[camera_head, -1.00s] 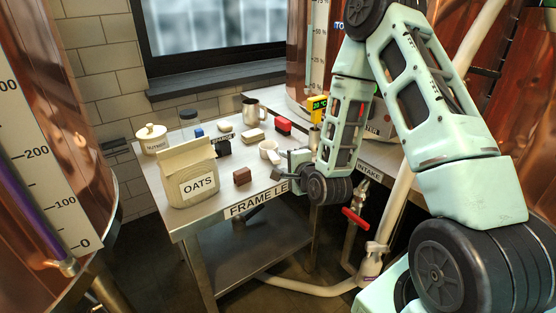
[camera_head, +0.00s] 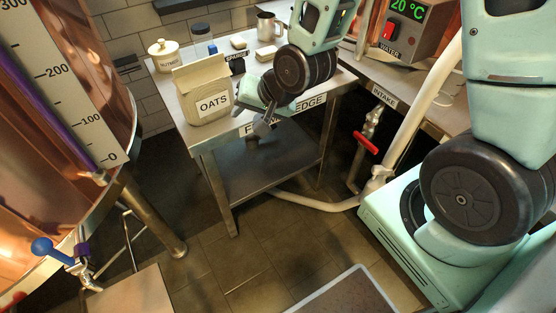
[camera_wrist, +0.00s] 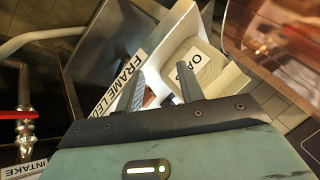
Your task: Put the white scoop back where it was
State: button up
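I cannot make out the white scoop for certain in either current view. My gripper (camera_head: 264,128) hangs at the front edge of the steel table (camera_head: 190,132), pointing down, just right of the oats bag (camera_head: 205,88). In the wrist view, my gripper (camera_wrist: 160,78) has its two dark fingers apart. A pale surface shows between and beyond them; it looks like the tabletop, and I see no object clearly held. The oats bag also shows beyond the right finger (camera_wrist: 203,68). My wrist and gripper hide the table's front middle.
A lidded nutmeg jar (camera_head: 166,55), a dark sponge holder (camera_head: 237,66), pale blocks (camera_head: 266,53) and a metal mug (camera_head: 268,27) stand on the table. A red-handled valve (camera_head: 366,143) and white pipe are at right. Floor in front is open.

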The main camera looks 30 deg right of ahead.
jog(key=s+a+r+n+g+h, duration=0.1)
jog(key=s+a+r+n+g, duration=0.1)
jog(key=s, duration=0.5)
jog(key=s+a+r+n+g, duration=0.2)
jog(key=s+r+n, duration=0.2)
jog(key=s+n, duration=0.2)
jog(key=s+a+r+n+g+h, duration=0.1)
jog(key=s+r+n+g, duration=0.1)
jog(key=s+n, duration=0.3)
jog(key=s+g, duration=0.1)
jog(key=s, duration=0.3)
jog(key=shift+a+r+h, duration=0.3)
jog(key=shift+a+r, duration=0.1)
notch_tip(320, 180, up, 9)
jog(key=p, duration=0.9)
jog(key=shift+r, duration=0.1)
